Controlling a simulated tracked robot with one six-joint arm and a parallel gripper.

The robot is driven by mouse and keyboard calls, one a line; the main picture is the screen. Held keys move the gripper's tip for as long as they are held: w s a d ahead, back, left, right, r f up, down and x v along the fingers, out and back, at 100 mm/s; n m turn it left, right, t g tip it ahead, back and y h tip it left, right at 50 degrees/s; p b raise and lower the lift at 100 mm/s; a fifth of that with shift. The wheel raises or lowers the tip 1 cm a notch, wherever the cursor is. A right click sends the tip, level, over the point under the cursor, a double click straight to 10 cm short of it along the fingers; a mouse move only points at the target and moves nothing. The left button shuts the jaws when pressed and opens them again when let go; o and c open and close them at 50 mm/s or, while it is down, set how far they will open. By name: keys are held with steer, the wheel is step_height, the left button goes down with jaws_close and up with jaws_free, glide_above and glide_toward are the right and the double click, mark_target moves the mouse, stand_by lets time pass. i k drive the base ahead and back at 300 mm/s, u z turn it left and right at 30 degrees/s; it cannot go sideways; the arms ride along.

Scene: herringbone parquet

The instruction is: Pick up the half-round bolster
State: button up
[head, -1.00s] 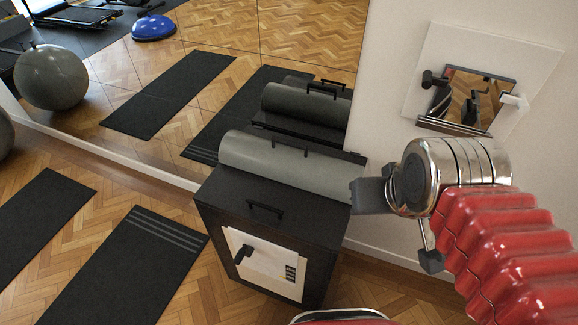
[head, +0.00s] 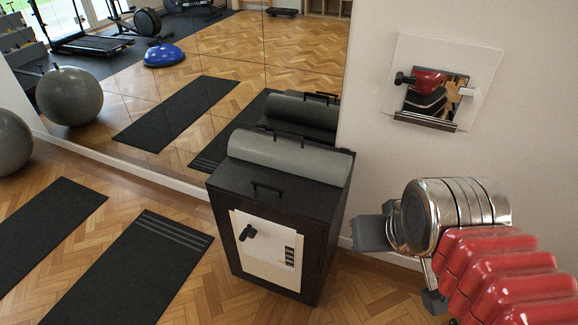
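The grey half-round bolster (head: 292,158) lies lengthwise across the back of a black cabinet's top (head: 236,178), dome side up. A dark handle shows on its upper side. A reflection of the bolster shows in the mirror behind it. My gripper (head: 402,268) is to the right of the cabinet and lower in the picture than the bolster. Its two dark fingers stand apart, one reaching left and one hanging down, with nothing visible between them. It is clear of the bolster in the picture.
The cabinet has a black handle (head: 267,189) on top and a white front panel (head: 266,251). Dark mats (head: 135,270) lie on the parquet at left, with a grey ball (head: 10,142). A mirror wall stands behind. A white wall panel (head: 400,75) hangs at right.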

mark_target(332, 168)
steer(key=k, duration=0.85)
steer(key=z, duration=0.6)
steer(key=i, duration=1.55)
steer(key=u, duration=0.9)
